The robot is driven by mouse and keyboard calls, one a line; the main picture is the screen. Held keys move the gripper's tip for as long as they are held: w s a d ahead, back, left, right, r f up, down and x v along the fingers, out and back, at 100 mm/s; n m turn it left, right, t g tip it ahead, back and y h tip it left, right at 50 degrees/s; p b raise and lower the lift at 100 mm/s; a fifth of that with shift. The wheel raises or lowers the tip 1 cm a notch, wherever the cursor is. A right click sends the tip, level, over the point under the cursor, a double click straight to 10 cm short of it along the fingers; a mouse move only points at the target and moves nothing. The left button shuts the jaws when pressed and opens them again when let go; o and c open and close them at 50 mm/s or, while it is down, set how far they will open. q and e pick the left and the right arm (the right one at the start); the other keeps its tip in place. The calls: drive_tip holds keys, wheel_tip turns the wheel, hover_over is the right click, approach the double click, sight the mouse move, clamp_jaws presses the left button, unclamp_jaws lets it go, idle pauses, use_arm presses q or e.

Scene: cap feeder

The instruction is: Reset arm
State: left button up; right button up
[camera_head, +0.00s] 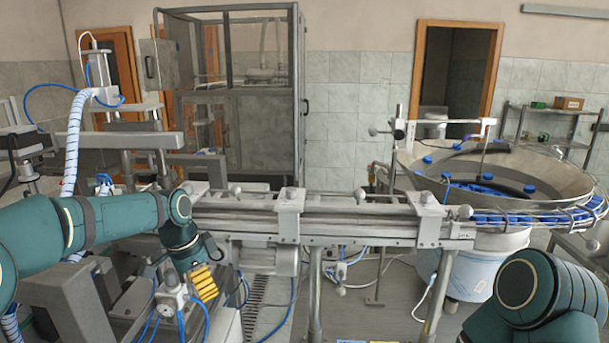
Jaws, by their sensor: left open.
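My left arm (85,222) comes in from the left and bends down in front of the conveyor's left end. My left gripper (208,250) is small and dark at the end of this arm, open, with nothing seen in it. Its fingers are hard to make out against the machine parts behind. My right arm (540,285) shows only as teal links at the lower right, in front of the feeder. My right gripper is out of the picture.
A metal conveyor (345,225) crosses the middle. On the right, a round feeder bowl (440,180) holds several blue caps (485,177). Yellow ribbed parts (203,283) and blue hoses sit low near the left arm. A glazed cabinet (245,125) stands behind.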

use_arm(q)
drive_tip(key=s+d+f+n+h+b, duration=0.1)
drive_tip(key=s+d+f, duration=0.15)
drive_tip(key=f, duration=0.55)
drive_tip(key=s+d+f+n+b, duration=0.1)
drive_tip(key=s+d+f+n, duration=0.1)
drive_tip(key=d+f, duration=0.35)
drive_tip(key=s+d+f+n+h+b, duration=0.1)
drive_tip(key=s+f, duration=0.1)
drive_tip(key=f, duration=0.7)
drive_tip(key=s+d+f+n+t+b, duration=0.1)
drive_tip(key=s+d+f+n+b, duration=0.2)
drive_tip(key=s+f+n, duration=0.5)
drive_tip(key=s+f+b, duration=0.1)
drive_tip(key=s+f, duration=0.7)
drive_tip(key=s, duration=0.1)
drive_tip(key=shift+s+f, duration=0.15)
drive_tip(key=shift+f, duration=0.1)
